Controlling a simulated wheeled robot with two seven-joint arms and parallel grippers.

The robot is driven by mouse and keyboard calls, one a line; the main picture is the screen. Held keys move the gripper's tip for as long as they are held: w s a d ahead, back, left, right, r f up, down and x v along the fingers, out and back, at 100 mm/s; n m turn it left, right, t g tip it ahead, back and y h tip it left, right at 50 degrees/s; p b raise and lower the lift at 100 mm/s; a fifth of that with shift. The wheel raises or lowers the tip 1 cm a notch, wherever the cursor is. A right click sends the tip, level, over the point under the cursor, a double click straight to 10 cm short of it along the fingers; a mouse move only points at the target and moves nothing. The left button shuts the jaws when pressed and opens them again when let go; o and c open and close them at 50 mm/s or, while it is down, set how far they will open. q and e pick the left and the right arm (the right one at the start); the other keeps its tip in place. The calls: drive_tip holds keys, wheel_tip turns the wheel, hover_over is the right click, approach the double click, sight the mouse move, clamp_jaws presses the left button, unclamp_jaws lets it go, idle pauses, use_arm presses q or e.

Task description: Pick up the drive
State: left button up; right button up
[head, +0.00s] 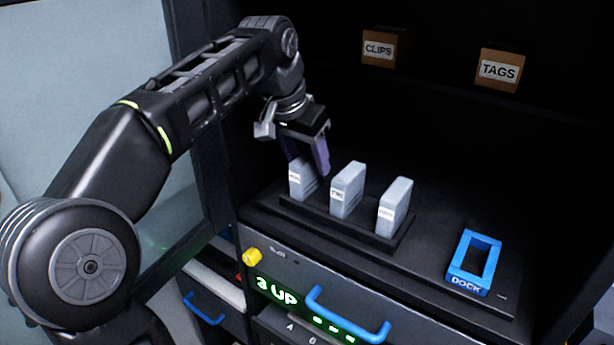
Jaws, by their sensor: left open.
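Three upright pale grey drives stand in a row in a dark rack (358,237) on the shelf. They are the left drive (302,182), the middle drive (346,190) and the right drive (394,207). Each has a small white label, too small to read. My left gripper (306,165) is open, pointing down at the left drive's top. One finger is in front of the drive's upper right part; the other is at its upper left. I cannot tell whether they touch it. My right gripper is not in view.
A blue open frame marked DOCK (474,262) lies on the shelf at the right. Boxes marked CLIPS (380,48) and TAGS (498,70) sit at the back. Below is a drawer front with a blue handle (345,318), a yellow knob (252,256) and a green "3 UP" display (277,291).

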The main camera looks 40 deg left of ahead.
sight(311, 171)
use_arm(q)
drive_tip(key=p+x, duration=0.1)
drive_tip(key=x, duration=0.3)
drive_tip(key=shift+w+a+f, duration=0.1)
drive_tip(key=shift+a+f, duration=0.1)
drive_tip(key=shift+c, duration=0.5)
clamp_jaws()
idle(0.5)
